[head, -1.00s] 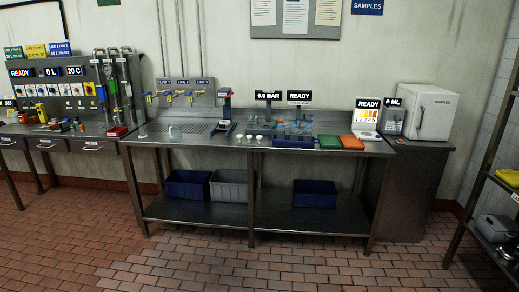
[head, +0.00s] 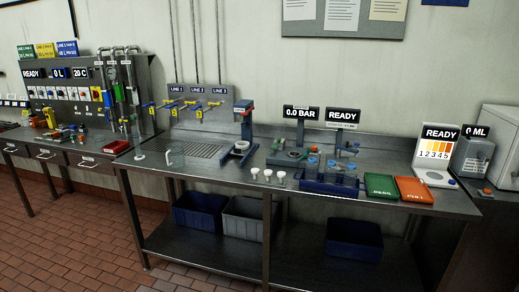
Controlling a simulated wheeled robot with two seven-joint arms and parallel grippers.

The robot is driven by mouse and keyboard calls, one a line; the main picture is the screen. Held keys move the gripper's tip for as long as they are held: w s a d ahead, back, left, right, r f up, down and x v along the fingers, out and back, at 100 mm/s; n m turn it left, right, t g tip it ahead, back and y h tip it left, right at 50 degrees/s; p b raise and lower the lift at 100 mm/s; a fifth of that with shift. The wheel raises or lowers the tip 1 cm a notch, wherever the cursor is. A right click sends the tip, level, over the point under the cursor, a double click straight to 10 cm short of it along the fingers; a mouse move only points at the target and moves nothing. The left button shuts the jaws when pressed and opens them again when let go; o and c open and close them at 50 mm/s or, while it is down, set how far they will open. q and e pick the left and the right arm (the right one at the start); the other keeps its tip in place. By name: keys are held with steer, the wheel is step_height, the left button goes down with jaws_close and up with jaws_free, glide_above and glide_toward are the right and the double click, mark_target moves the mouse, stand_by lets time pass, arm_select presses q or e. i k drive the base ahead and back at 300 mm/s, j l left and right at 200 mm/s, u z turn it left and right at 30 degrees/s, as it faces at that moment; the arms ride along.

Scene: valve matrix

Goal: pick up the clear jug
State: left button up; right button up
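A small clear, see-through vessel (head: 176,157), which looks like the jug, stands on the steel bench at the left part of the drain grid (head: 200,150). It is small and faint in the head view, so its handle and contents are hard to make out. Neither of my grippers is in view.
The steel bench (head: 225,178) carries a blue-and-grey press-like device (head: 243,125), several small white-topped items (head: 267,175), a blue rack (head: 328,182), a green tray (head: 381,186) and an orange tray (head: 414,190). Yellow-handled taps (head: 193,106) are on the wall behind. Blue and grey bins sit below.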

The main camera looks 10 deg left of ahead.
mark_target(174, 155)
steer(key=i+j+u, duration=0.25)
steer(key=i+u, duration=0.2)
steer(key=i, duration=0.25)
steer(key=i+u, duration=0.45)
steer(key=i, duration=0.25)
